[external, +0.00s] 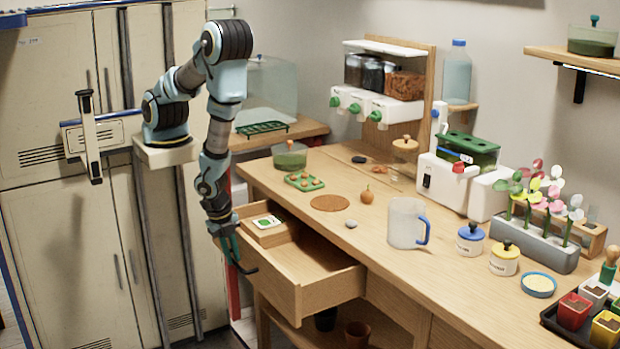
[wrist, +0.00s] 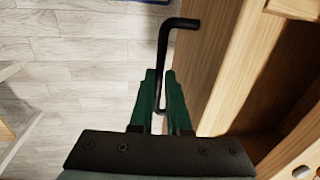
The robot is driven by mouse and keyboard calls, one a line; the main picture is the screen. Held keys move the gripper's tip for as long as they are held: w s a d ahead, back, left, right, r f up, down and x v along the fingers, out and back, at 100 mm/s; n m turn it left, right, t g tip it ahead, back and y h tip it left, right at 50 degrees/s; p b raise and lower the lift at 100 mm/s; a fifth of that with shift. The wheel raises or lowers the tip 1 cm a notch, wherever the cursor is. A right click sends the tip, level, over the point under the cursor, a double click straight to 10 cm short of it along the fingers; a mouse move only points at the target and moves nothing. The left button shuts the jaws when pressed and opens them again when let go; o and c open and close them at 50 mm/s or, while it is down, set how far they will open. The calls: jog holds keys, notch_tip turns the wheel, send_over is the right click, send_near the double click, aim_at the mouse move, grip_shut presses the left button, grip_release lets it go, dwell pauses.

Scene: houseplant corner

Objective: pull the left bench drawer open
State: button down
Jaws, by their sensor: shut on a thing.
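The left bench drawer (external: 322,288) is a light wooden box, pulled well out from the bench (external: 400,265) in the external view. A small wooden box with a green-marked white card (external: 267,222) sits inside it at the left. My gripper (external: 235,262) is at the drawer's front, on its left side. In the wrist view, the green fingers of my gripper (wrist: 160,92) are shut on a black bar handle (wrist: 178,24). The drawer front (wrist: 215,60) shows just right of the handle.
Pots (external: 357,334) stand on a low shelf under the drawer. The bench top holds a jug (external: 405,222), an orange fruit-like object (external: 367,196) and a round brown mat (external: 330,203). Tall cabinets (external: 60,240) stand at the left. Grey plank floor (wrist: 70,70) is clear beside the drawer.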

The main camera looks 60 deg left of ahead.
jog(key=shift+s, duration=1.9)
jog(key=c, duration=1.2)
grip_release()
jog(key=shift+o, duration=0.2)
notch_tip(320, 180, up, 7)
jog(key=s+p, duration=0.1)
jog(key=p, duration=0.4)
jog(key=shift+s+r, duration=0.2)
